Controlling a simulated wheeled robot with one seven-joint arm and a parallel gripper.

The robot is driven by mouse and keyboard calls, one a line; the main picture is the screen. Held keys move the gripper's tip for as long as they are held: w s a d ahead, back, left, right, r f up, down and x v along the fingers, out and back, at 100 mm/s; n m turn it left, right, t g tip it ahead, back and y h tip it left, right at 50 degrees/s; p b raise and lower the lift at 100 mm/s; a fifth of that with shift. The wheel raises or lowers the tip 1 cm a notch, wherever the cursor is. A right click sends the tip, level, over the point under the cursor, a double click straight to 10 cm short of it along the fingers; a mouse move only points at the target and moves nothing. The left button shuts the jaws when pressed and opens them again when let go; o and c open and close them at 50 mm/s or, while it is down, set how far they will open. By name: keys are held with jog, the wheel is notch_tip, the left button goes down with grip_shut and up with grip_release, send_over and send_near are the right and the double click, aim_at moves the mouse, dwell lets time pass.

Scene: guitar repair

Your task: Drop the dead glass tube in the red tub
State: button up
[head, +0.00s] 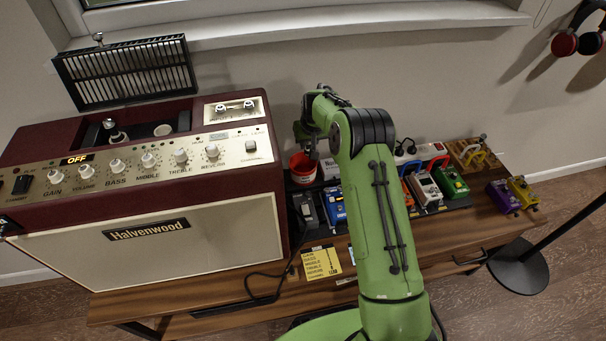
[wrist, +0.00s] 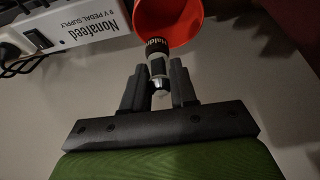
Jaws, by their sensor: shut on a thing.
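The red tub (head: 302,165) stands on the bench just right of the amplifier in the head view. It also shows at the top of the wrist view (wrist: 182,22), with its open mouth partly in frame. My gripper (wrist: 159,82) is shut on the glass tube (wrist: 158,62). The tube has a dark lettered end that overlaps the tub's opening in the wrist view. I cannot tell how deep it reaches. In the head view my gripper (head: 305,140) is above the tub, and the tube is too small to make out.
The maroon amplifier (head: 150,190) has an open top slot, its grille (head: 125,73) leaning behind. A white power supply (wrist: 85,22) is left of the tub. Several pedals, including a blue one (head: 334,205), line the bench. A yellow note (head: 321,262) is at the front.

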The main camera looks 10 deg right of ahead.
jog(key=shift+f, duration=0.45)
jog(key=o, duration=0.9)
jog(key=shift+r, duration=0.1)
jog(key=p+v, duration=0.3)
jog(key=v, duration=1.2)
jog(key=shift+s+r+p, duration=0.25)
jog(key=shift+r+p, duration=0.05)
jog(key=shift+p, duration=0.1)
